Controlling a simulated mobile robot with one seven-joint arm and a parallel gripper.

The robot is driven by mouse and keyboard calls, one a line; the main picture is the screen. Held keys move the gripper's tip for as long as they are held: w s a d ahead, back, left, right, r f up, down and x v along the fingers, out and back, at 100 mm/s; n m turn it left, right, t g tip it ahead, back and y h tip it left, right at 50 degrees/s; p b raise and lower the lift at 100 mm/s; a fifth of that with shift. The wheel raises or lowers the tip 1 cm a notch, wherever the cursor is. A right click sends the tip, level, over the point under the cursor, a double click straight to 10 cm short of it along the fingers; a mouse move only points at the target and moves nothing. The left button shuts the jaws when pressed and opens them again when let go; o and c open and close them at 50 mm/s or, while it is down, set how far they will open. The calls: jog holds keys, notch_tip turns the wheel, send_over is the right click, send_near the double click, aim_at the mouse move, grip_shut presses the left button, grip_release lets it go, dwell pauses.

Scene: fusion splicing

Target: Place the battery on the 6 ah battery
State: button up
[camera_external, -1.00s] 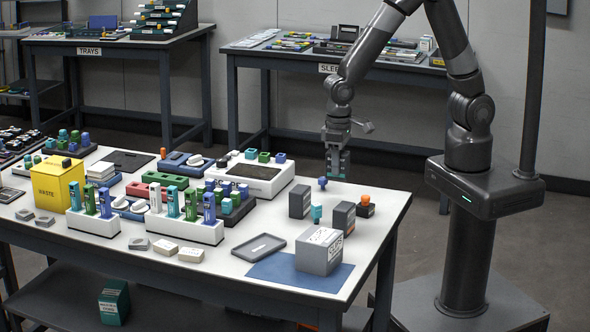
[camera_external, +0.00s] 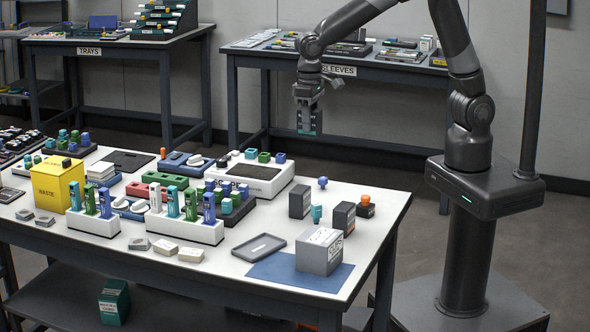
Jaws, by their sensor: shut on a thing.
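My gripper (camera_external: 309,122) is above and behind the far edge of the white table, shut on a small dark block with teal edges, which I take to be the battery (camera_external: 309,131). The fingers hide much of it. It hangs upright in the air, apart from everything on the table. Two dark grey blocks stand on the table's right part, one further back (camera_external: 299,202) and one nearer (camera_external: 344,217). I cannot read any 6 ah marking, so I cannot tell which place is the 6 ah battery's.
A white-topped device (camera_external: 252,175) sits at the table's back. A blue knob (camera_external: 323,183), a teal piece (camera_external: 316,214) and an orange-topped piece (camera_external: 365,206) stand at right. A labelled grey box (camera_external: 320,251) stands on a blue mat (camera_external: 278,272). A grey tray (camera_external: 259,247) lies nearby.

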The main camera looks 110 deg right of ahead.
jog(key=w+a, duration=0.2)
jog(key=w, duration=0.1)
send_over(300, 189)
jog(key=f, duration=0.5)
jog(key=shift+s+d+f, duration=0.1)
jog(key=shift+d+f, duration=0.05)
jog(key=shift+d, duration=0.05)
jog(key=shift+f, duration=2.1)
jog(key=shift+f, duration=0.15)
jog(key=o, duration=1.2)
jog(key=shift+c, duration=0.2)
